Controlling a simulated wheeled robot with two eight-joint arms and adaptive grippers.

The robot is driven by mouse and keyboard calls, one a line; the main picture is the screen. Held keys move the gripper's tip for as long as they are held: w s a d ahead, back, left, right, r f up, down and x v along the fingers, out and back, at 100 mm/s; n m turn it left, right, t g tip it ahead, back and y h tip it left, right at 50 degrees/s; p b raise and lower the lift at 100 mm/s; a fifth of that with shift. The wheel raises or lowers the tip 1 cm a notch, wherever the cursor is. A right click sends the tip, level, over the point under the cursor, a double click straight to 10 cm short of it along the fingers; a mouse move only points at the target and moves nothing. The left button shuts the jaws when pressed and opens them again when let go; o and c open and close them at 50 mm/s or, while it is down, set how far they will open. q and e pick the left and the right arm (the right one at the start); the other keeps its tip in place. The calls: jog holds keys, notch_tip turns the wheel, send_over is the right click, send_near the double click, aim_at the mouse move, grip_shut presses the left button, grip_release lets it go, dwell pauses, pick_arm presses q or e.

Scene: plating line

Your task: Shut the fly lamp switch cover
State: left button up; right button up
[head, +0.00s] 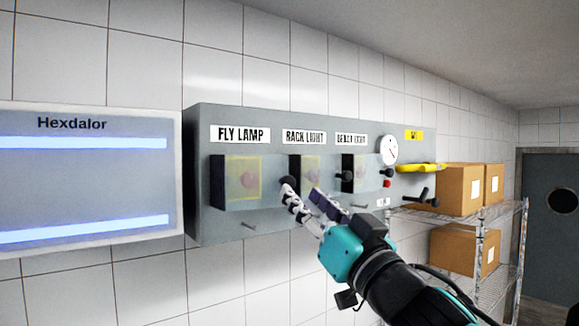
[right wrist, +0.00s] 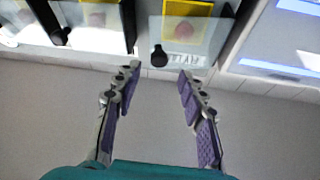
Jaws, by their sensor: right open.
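The fly lamp switch cover (head: 240,182) is a see-through panel under the FLY LAMP label (head: 240,134) on a grey wall panel. A yellow plate with a reddish button shows through it. Its dark knob (right wrist: 158,55) shows in the right wrist view, ahead of and between my fingertips, with no visible contact. I cannot tell whether the cover stands ajar. My right gripper (head: 307,192) is open and empty, just right of the fly lamp cover in the head view and pointing at the panel; it also shows in the right wrist view (right wrist: 158,78). My left gripper is out of view.
The rack light cover (head: 310,172) and a third similar cover (head: 358,172) sit close to the right. A gauge (head: 389,150), a yellow handle (head: 415,169) and a dark lever (head: 422,196) are beyond. A lit Hexdalor unit (head: 85,185) hangs left. Boxes (head: 458,190) stand on a rack.

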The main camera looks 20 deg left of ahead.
aim_at(291, 185)
jog(key=p+x, duration=0.1)
jog(key=x, duration=0.5)
jog(key=shift+w+a+p, duration=0.25)
jog(key=shift+w+p, duration=0.05)
jog(key=shift+p, duration=0.1)
jog(key=shift+d, duration=0.1)
jog(key=shift+c, duration=0.4)
jog(key=shift+w+f, duration=0.1)
jog(key=shift+w, duration=0.05)
grip_shut()
